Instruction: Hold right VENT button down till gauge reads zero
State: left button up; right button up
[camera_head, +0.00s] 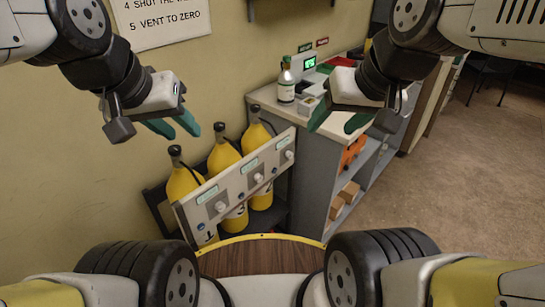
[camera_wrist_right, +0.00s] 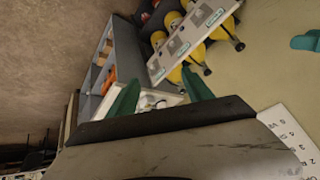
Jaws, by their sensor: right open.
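A pale sloping panel (camera_head: 237,185) with several labels and light knobs stands in front of yellow cylinders (camera_head: 223,153); it also shows in the right wrist view (camera_wrist_right: 193,38). Its right end (camera_head: 286,150) carries a label and a knob. The VENT buttons and gauge readings are too small to make out. My left gripper (camera_head: 174,126), with green fingers, is apart and empty above the left of the panel. My right gripper (camera_head: 338,118) is open and empty above the counter, right of the panel, touching nothing visible. Its spread fingers also show in the right wrist view (camera_wrist_right: 161,93).
A grey counter (camera_head: 318,128) with open shelves stands right of the panel, holding a bottle (camera_head: 286,86) and a device with a lit green display (camera_head: 310,63). A wall sign (camera_head: 160,22) reads "5 VENT TO ZERO".

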jog(key=shift+c, duration=0.5)
grip_shut()
dwell(1.2)
